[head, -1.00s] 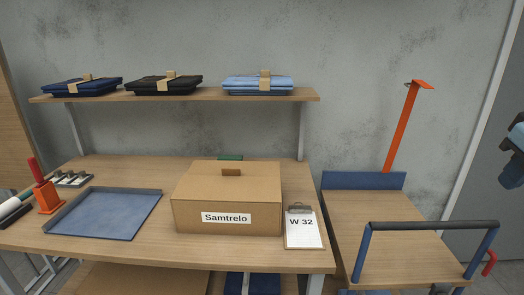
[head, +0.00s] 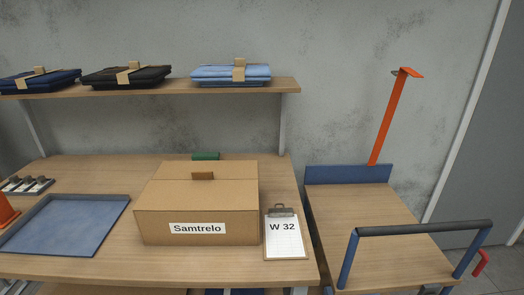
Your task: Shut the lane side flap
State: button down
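A brown cardboard box (head: 196,226) labelled "Samtrelo" stands closed-looking on the wooden workbench. Its top shows a near panel (head: 190,196) and a far panel (head: 225,169) meeting at a crosswise seam, with a small darker brown tab (head: 203,176) at the seam. I cannot tell which panel is the lane side flap, or whether either is slightly raised. My gripper is not in view.
A clipboard (head: 283,240) reading "W 32" lies right of the box, a blue tray (head: 65,222) left, a green item (head: 206,156) behind. Folded clothes lie on a shelf (head: 180,90) above. A trolley (head: 370,215) with an orange post stands right of the workbench (head: 100,265).

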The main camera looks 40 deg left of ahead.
aim_at(202, 192)
jog(key=z, duration=0.55)
jog(key=k, duration=0.95)
jog(key=u, duration=1.45)
jog(key=i, duration=1)
jog(key=u, duration=0.1)
